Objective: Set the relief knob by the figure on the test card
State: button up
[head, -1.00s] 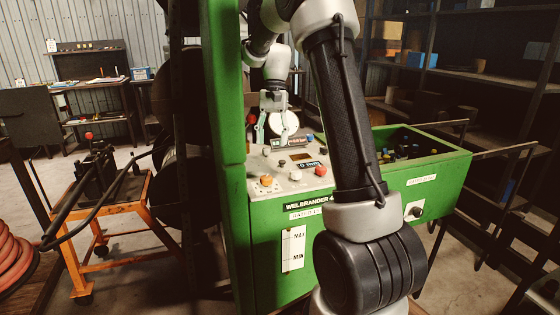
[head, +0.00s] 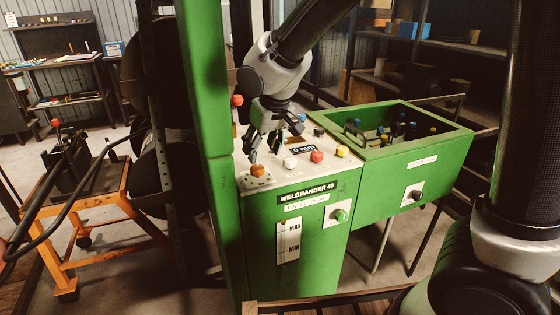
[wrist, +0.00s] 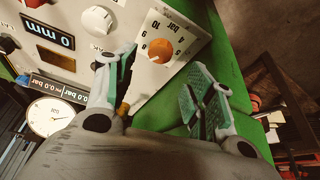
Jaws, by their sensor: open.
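The relief knob is an orange knob on a white plate marked in bar, at the panel's near left corner in the head view (head: 257,170). It shows from above in the wrist view (wrist: 160,48), with scale figures around it; I cannot read its exact setting. My gripper (head: 263,150) is open and points down, just above and behind the knob in the head view. In the wrist view my gripper (wrist: 163,75) has its pads apart on either side of the knob's lower edge, and contact cannot be told. I cannot identify the test card in these frames.
A white dial gauge (wrist: 50,117) and small displays reading 0.0 bar (wrist: 75,90) lie left in the wrist view. A white knob (head: 290,162), a red button (head: 317,156) and a yellow button (head: 342,151) stand near the orange knob. A green post (head: 217,150) rises close at left.

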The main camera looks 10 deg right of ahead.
aim_at(257, 167)
jog(key=x, duration=0.7)
jog(key=shift+w+f, duration=0.1)
jog(key=shift+f, duration=0.1)
jog(key=shift+c, duration=0.4)
jog(key=c, duration=0.9)
